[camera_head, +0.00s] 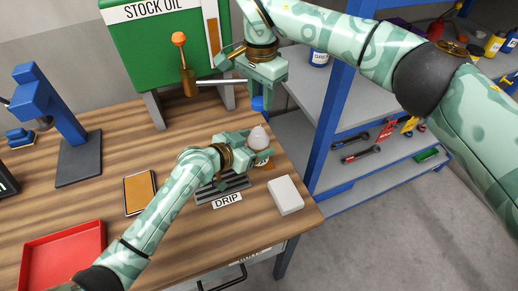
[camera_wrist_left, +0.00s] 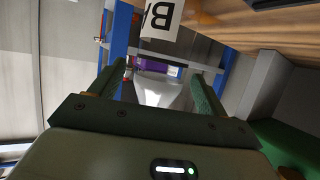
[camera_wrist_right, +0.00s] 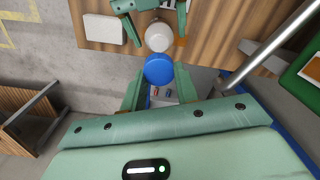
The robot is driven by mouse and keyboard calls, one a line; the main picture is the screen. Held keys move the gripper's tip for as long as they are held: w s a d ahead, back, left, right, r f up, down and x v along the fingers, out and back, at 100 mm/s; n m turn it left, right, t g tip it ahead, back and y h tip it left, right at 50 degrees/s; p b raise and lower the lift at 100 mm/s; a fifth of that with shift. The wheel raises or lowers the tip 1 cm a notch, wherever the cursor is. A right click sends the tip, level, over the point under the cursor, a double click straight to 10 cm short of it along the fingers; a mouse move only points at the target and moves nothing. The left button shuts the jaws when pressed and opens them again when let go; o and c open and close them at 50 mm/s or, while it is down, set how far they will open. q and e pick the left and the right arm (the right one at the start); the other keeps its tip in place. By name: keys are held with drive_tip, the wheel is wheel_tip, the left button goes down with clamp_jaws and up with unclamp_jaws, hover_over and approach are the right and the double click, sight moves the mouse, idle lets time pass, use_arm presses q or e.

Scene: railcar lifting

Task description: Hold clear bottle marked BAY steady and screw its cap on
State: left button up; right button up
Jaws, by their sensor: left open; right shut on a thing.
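The clear bottle (camera_head: 258,138) stands upright near the table's right edge, its pale label partly hidden. My left gripper (camera_head: 250,143) is open around the bottle. My right gripper (camera_head: 262,92) is shut on the blue cap (camera_head: 257,103) and holds it above the bottle, apart from it in the head view. In the right wrist view the cap (camera_wrist_right: 159,69) shows close to the bottle top (camera_wrist_right: 158,37).
A slotted tray with a DRIP label (camera_head: 227,200) lies beside the bottle. A white block (camera_head: 286,195) is to its right. A green STOCK OIL tank (camera_head: 150,55) with a metal pipe (camera_head: 222,82) stands behind. A red tray (camera_head: 63,256) and notebook (camera_head: 140,192) are left.

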use_arm(q)
drive_tip(key=shift+x, duration=1.05)
use_arm(e)
drive_tip(key=shift+s+a, duration=0.1)
use_arm(q)
drive_tip(key=c, duration=1.5)
use_arm(e)
hover_over(259, 126)
drive_tip(key=shift+f, duration=2.45)
drive_tip(key=shift+f, duration=0.9)
drive_tip(key=shift+f, duration=0.55)
